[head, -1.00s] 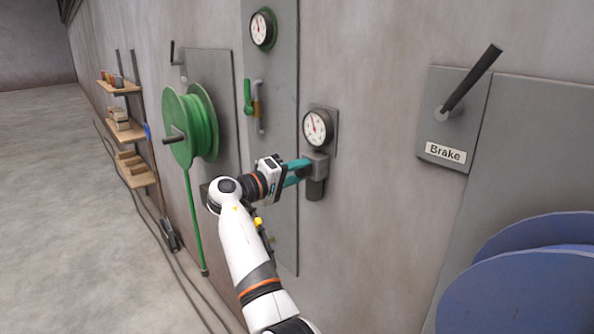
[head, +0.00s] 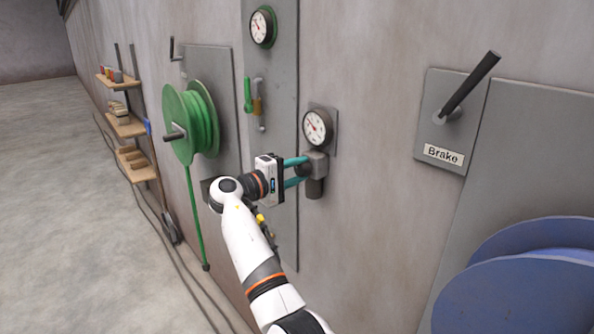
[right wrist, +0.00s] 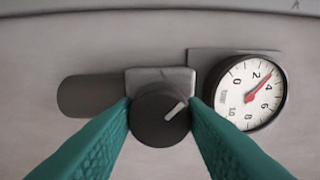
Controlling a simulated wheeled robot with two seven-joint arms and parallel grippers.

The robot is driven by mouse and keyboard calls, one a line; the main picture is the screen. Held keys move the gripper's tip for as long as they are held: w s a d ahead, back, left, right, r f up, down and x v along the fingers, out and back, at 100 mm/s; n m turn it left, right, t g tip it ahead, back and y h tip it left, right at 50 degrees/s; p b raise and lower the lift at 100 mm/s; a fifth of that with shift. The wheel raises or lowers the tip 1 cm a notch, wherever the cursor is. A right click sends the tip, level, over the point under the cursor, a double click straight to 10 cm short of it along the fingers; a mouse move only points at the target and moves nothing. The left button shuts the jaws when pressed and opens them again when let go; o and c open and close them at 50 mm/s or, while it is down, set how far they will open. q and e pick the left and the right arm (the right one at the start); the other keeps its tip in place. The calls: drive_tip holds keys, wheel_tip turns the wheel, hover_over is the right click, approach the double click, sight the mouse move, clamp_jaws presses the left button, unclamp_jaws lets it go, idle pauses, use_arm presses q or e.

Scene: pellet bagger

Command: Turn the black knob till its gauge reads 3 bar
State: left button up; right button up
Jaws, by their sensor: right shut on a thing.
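The black knob (right wrist: 160,117) is in the middle of the right wrist view, its white mark pointing up and right. My right gripper (right wrist: 161,112) is shut on it, one teal finger against each side. The gauge (right wrist: 245,93) beside it has a white face marked 0 to 10; its red needle points between 2 and 4, at about 3. In the head view the gauge (head: 317,128) sits above the grey valve body (head: 316,164), and my right gripper (head: 297,172) reaches it from the left. The knob is mostly hidden there. My left gripper is not in view.
A second gauge (head: 262,26) and a green lever (head: 248,95) are on the panel at left. A green hose reel (head: 192,122) stands out from the wall. A brake lever (head: 470,85) and blue reel (head: 520,280) are at right. The wall between is clear.

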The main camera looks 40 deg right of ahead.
drive_tip(key=o, duration=1)
drive_tip(key=shift+w, duration=0.1)
drive_tip(key=shift+a, duration=0.1)
drive_tip(key=shift+a+f, duration=0.1)
drive_tip(key=shift+a, duration=0.1)
drive_tip(key=a+b, duration=0.2)
drive_tip(key=a, duration=0.1)
drive_tip(key=a+b, duration=0.2)
drive_tip(key=a, duration=0.2)
drive_tip(key=a+b, duration=0.2)
drive_tip(key=a, duration=0.2)
drive_tip(key=shift+s+a, duration=0.25)
drive_tip(key=shift+s, duration=0.15)
